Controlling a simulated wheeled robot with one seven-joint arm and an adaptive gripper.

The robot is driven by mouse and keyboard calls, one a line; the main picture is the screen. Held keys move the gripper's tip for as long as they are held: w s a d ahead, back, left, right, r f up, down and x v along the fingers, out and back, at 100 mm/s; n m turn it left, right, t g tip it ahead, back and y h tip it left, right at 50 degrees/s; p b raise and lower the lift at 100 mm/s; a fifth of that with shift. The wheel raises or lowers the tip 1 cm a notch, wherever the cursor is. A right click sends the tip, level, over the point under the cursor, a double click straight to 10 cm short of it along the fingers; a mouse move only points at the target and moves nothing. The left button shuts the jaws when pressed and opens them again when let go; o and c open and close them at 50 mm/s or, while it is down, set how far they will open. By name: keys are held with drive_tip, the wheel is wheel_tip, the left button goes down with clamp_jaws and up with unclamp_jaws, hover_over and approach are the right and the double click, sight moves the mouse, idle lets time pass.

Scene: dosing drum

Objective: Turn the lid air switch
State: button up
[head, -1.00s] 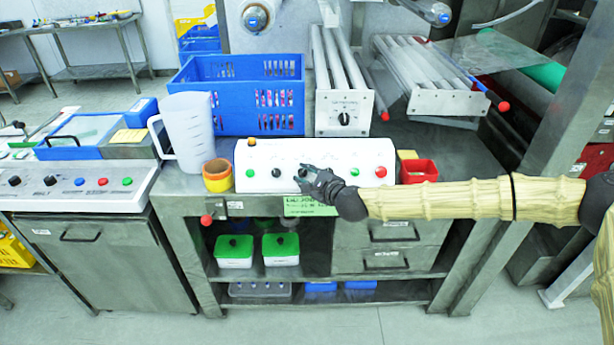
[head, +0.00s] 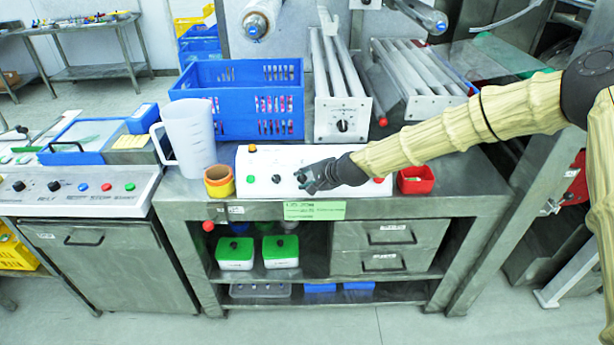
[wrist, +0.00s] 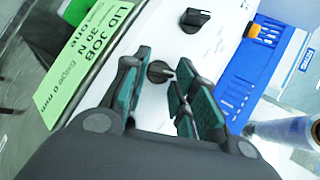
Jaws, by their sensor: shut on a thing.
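The white control panel (head: 262,160) stands on the front of the steel bench. A small black switch knob (wrist: 158,73) on its face sits between my gripper's fingers in the wrist view, its pointer toward the right. My gripper (wrist: 163,76) is shut on this knob. In the head view my gripper (head: 304,179) is at the panel's face and hides most of that knob. Another black knob (wrist: 195,17) sits apart from the fingers in the wrist view. A further black knob (head: 275,178) and a green button (head: 250,179) show left of my gripper in the head view.
A green card (head: 314,210) hangs on the bench edge below the panel. An orange-yellow cup (head: 219,181) and a clear jug (head: 187,138) stand left of the panel, a red box (head: 416,180) right. A blue crate (head: 235,88) and a metal roller unit (head: 342,115) stand behind.

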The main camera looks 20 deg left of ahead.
drive_tip(key=shift+r+n+g+h+p, duration=0.15)
drive_tip(key=shift+n+g+h+p, duration=0.2)
drive_tip(key=shift+n, duration=0.55)
drive_tip(key=o, duration=1)
drive_tip(key=shift+a, duration=0.1)
drive_tip(key=v, duration=1.2)
drive_tip(key=shift+a, duration=0.1)
